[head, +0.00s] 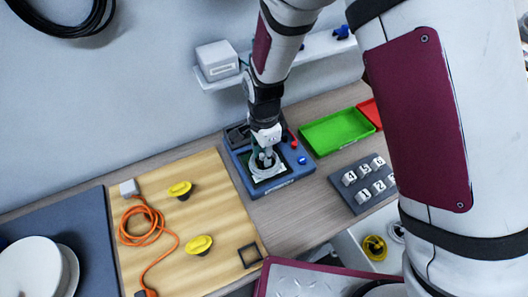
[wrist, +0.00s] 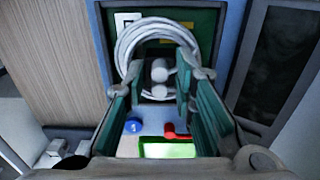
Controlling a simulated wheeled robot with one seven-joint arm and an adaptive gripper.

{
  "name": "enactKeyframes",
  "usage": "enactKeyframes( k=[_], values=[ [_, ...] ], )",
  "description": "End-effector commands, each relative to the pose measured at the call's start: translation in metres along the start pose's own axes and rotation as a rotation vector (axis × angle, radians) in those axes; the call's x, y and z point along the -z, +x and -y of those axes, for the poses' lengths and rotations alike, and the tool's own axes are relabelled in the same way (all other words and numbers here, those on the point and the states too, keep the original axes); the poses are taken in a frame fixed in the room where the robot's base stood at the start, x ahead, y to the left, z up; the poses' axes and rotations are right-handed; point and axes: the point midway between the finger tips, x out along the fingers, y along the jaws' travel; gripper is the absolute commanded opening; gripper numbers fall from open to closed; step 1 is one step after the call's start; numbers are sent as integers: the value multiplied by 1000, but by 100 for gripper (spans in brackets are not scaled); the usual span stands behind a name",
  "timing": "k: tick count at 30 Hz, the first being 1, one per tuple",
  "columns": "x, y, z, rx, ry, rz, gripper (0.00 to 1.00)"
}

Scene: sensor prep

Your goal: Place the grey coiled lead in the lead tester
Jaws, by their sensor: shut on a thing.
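The lead tester (head: 302,171) is a blue box with a dark recessed bed, a red lever and a blue knob, standing on the bench beyond the wooden board. The grey coiled lead (head: 267,174) is at the tester's bed; whether it rests on it or hangs just above, I cannot tell. My gripper (head: 265,155) points down over the bed, shut on the lead. In the wrist view the lead's pale loops (wrist: 128,45) lie over the tester's green bed (wrist: 206,28), and my fingers (wrist: 160,80) are on either side of its grey rounded middle. The fingers hide part of the coil.
A green tray (head: 335,132) and a red tray (head: 372,113) stand right of the tester, near a dark block of numbered keys (head: 363,184). An orange lead (head: 146,230) and yellow pieces (head: 198,245) lie on the board. A shelf with a white box (head: 217,61) is behind.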

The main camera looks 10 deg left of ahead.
Motion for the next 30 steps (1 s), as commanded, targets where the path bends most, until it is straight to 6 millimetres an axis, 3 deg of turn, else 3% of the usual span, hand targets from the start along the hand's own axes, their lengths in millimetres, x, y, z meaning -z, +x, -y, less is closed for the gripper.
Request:
enactKeyframes(
  k=[8, 9, 12, 23, 30],
  values=[
    [0, 2, 0, 0, 0, 0, 0],
    [0, 2, 0, 1, 0, 0, 26],
    [0, 2, 0, 1, -1, 0, 44],
    [0, -2, 0, 2, 0, 0, 44],
    [0, -37, 2, 6, -2, 0, 44]
  ],
)
